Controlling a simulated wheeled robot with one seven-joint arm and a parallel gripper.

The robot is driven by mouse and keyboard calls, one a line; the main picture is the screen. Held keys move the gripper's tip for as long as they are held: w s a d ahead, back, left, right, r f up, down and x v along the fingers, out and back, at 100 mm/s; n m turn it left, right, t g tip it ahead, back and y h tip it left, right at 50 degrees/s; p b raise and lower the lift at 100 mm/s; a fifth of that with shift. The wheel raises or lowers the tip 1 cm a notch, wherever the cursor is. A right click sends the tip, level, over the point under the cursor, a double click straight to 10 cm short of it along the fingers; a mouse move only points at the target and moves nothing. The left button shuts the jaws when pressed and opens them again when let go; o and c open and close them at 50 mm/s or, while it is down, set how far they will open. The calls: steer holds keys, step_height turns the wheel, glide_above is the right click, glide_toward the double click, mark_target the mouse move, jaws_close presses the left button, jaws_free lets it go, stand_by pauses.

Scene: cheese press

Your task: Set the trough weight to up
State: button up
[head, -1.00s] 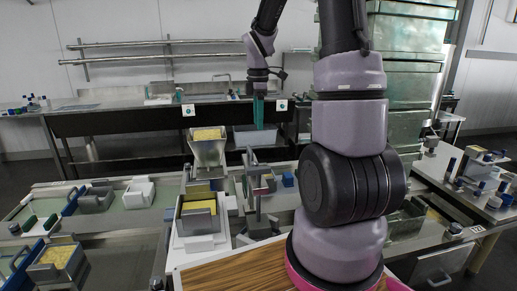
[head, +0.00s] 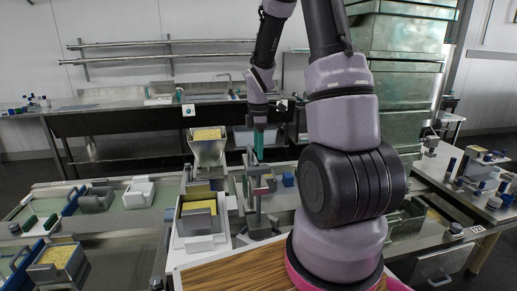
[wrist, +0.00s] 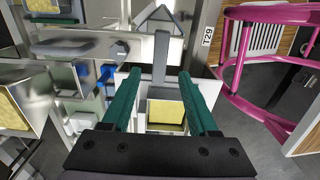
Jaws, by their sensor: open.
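My gripper (head: 259,152) is open, its green fingers pointing down above the press area in the middle of the head view. In the wrist view, the gap between the fingertips (wrist: 160,74) is empty. A grey upright bar (wrist: 160,58) shows just beyond and between the fingertips; whether they touch it I cannot tell. A trough with a yellow block (wrist: 166,113) shows between the fingers. In the head view, a grey press stand (head: 258,222) stands below my gripper, right of a white trough unit (head: 200,244). I cannot tell for sure which part is the trough weight.
A hopper with yellow curd (head: 208,150) stands behind the trough unit. A blue-grey bin (head: 243,138) is behind my gripper. Steel tables with moulds (head: 97,198) lie left. In the wrist view, a pink rail (wrist: 232,50) and a white box run close on the right.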

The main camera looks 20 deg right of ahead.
jaws_close()
stand_by(0.8)
stand_by(0.4)
jaws_free()
step_height(320, 180, up, 11)
stand_by(0.5)
